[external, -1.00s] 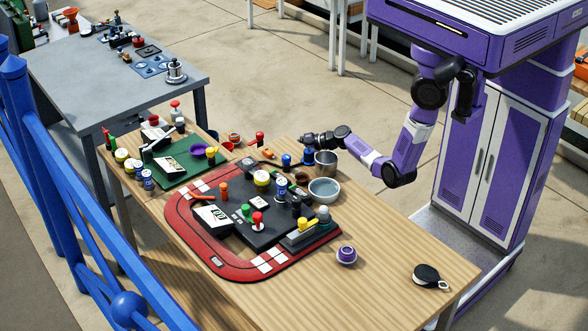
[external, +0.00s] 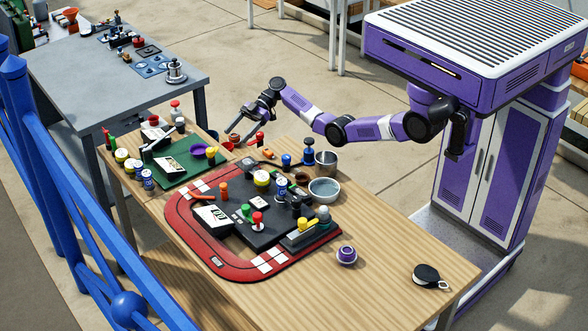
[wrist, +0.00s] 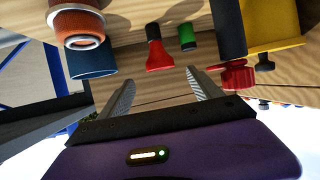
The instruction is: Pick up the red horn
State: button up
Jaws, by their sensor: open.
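A flared red piece that looks like the red horn (wrist: 160,55) shows in the wrist view, above the gap between my fingers in the picture. In the external view a small red shape, probably the same thing, (external: 227,146) is at the back edge of the wooden table. My gripper (external: 245,124) is open and empty, held above that back edge. In the wrist view its two fingers (wrist: 160,85) are spread, and the red piece is beyond them, apart from them. I cannot see the horn's whole shape.
An orange-brown pot (wrist: 78,22) and a blue cup (wrist: 92,62) stand left of the red piece. A green item (wrist: 187,38), a red knob (wrist: 238,76) and a yellow part (wrist: 272,28) are to its right. The table's front right (external: 400,250) is mostly clear.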

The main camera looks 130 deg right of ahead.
aim_at(229, 144)
jog(key=x, duration=0.3)
jog(key=b+x, duration=0.1)
jog(key=x, duration=0.2)
jog(key=shift+w+a+f, duration=0.15)
jog(key=shift+f, duration=0.2)
jog(key=shift+w+f, duration=0.15)
jog(key=shift+w, duration=0.35)
jog(key=c, duration=1.6)
jog(key=shift+o, duration=0.2)
